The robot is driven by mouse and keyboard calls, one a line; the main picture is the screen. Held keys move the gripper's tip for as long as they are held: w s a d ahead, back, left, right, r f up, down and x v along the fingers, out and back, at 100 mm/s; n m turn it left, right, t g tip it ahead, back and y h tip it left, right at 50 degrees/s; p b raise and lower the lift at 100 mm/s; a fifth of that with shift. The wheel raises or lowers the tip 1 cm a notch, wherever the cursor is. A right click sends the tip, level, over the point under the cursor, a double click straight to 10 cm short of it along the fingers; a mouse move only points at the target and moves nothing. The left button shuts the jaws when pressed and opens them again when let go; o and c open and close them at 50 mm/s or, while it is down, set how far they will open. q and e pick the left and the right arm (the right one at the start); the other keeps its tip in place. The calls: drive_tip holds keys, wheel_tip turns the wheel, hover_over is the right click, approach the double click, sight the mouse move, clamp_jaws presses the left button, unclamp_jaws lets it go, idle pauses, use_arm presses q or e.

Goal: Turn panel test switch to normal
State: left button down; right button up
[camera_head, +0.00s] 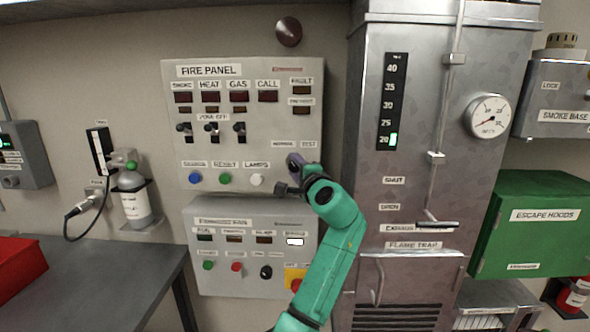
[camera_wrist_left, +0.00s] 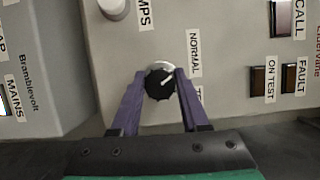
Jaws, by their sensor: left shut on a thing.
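The panel test switch is a black round knob (camera_wrist_left: 160,84) with a white pointer line. In the left wrist view the line slants toward the NORMAL label (camera_wrist_left: 194,52). The TEST label (camera_wrist_left: 199,95) is partly hidden behind a finger. My left gripper (camera_wrist_left: 159,76) has one purple finger on each side of the knob and is shut on it. In the head view my left gripper (camera_head: 293,163) is at the lower right of the fire panel (camera_head: 250,115), just below the NORMAL (camera_head: 283,144) and TEST (camera_head: 309,144) labels, and hides the knob. My right gripper is out of view.
A row of blue (camera_head: 194,178), green (camera_head: 224,179) and white (camera_head: 257,180) buttons lies left of the gripper. A second control box (camera_head: 215,282) is below. A metal cabinet (camera_head: 425,120) stands close on the right. A grey bench (camera_head: 110,275) is at left.

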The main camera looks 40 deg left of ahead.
use_arm(q)
drive_tip(key=shift+n+h, duration=0.5)
drive_tip(key=shift+n, duration=0.6)
drive_tip(key=shift+f, duration=0.1)
drive_tip(key=shift+c, duration=2.1)
unclamp_jaws()
drive_tip(key=b+v, duration=0.4)
drive_tip(key=v, duration=1)
drive_tip(key=shift+d+r, duration=0.3)
